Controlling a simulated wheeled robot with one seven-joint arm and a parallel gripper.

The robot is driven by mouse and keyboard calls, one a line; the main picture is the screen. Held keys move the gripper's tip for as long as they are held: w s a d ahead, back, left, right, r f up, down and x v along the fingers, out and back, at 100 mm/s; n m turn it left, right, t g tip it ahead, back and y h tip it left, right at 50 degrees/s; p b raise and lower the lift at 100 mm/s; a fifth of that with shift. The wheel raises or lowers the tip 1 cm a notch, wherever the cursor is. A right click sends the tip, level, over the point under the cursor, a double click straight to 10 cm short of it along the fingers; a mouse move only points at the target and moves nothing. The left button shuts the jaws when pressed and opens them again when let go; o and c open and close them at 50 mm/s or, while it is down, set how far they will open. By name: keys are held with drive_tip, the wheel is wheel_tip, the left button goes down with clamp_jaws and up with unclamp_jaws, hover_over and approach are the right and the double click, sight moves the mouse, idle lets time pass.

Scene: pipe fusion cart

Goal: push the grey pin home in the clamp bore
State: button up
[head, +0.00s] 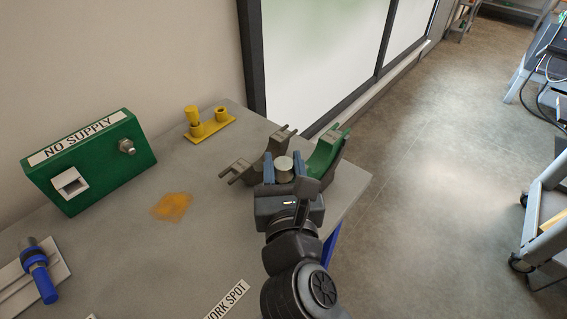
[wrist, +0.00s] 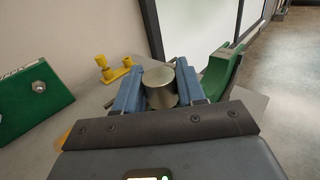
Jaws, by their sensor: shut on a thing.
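My gripper (head: 284,182) is shut on the grey pin (head: 284,163), a short metal cylinder with a round flat top. In the wrist view the pin (wrist: 159,87) stands between the two blue fingers, its top about level with them. The clamp is at the table's right corner, with a grey-brown forked part (head: 245,172) on the left and a green curved jaw (head: 327,156) on the right. My gripper is over the clamp. The pin's lower end and the bore are hidden by the fingers, so I cannot tell how deep the pin sits.
A green "NO SUPPLY" box (head: 90,165) stands on the table (head: 130,240) at left. A yellow block with posts (head: 209,131) is at the back. A blue-handled tool (head: 40,275) lies at lower left. An orange stain (head: 171,207) marks the top. A window is behind.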

drive_tip(key=shift+f, duration=0.45)
drive_tip(key=o, duration=1.2)
drive_tip(key=shift+c, duration=0.2)
drive_tip(key=shift+s, duration=0.1)
drive_tip(key=s+d+b, duration=0.1)
drive_tip(key=s, duration=0.6)
drive_tip(key=shift+s+b, duration=0.25)
drive_tip(key=shift+b, duration=0.05)
